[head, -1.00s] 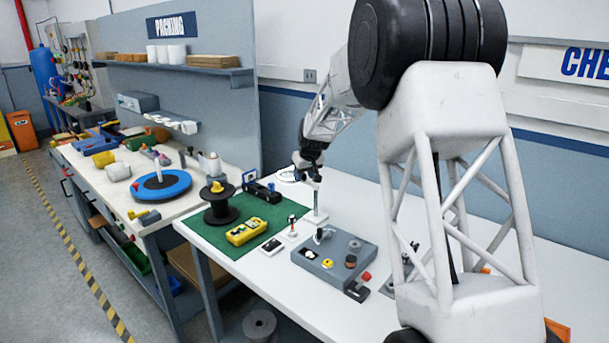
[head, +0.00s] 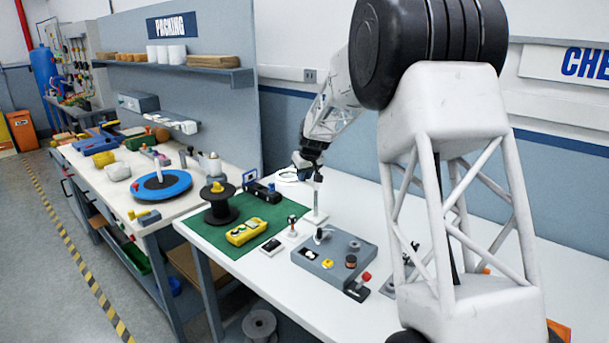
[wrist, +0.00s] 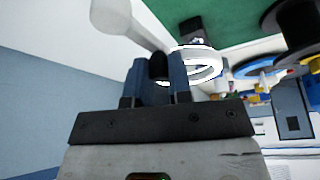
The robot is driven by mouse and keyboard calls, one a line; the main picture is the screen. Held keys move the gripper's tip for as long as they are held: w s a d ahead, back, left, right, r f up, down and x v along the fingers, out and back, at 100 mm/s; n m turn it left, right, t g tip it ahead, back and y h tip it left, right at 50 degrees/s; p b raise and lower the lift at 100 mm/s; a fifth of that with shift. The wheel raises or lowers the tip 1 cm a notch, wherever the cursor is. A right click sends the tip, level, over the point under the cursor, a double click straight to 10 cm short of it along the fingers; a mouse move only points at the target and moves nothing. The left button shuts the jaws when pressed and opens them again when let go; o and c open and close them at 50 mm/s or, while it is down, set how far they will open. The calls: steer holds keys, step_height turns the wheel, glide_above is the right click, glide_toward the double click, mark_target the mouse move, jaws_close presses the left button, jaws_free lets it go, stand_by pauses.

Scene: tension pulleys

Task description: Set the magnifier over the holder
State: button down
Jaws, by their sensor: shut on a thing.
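The magnifier is a white ring (head: 288,176) on a thin white post with a flat base (head: 315,217), standing on the white table. In the wrist view its ring (wrist: 203,66) lies just beyond my fingertips, to the right, with the white post at upper left. My gripper (head: 307,166) is at the top of the post. In the wrist view its blue fingers (wrist: 160,72) are closed around a dark part of the magnifier.
A grey tray (head: 318,268) with several small parts lies in front of the post. A green mat (head: 212,232) carries a black spool (head: 221,207) and a yellow device (head: 246,232). A dark phone-like item (head: 272,247) lies near the mat's edge.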

steer(key=s+n+g+y, duration=0.2)
steer(key=s+n+g, duration=0.4)
steer(key=n, duration=1.1)
steer(key=shift+s+d+n, duration=0.25)
steer(key=shift+s+n, duration=0.15)
steer(key=shift+s, duration=0.2)
steer(key=shift+f, duration=0.1)
steer(key=c, duration=1)
jaws_free()
steer(key=shift+c, duration=0.2)
steer(key=v, duration=0.8)
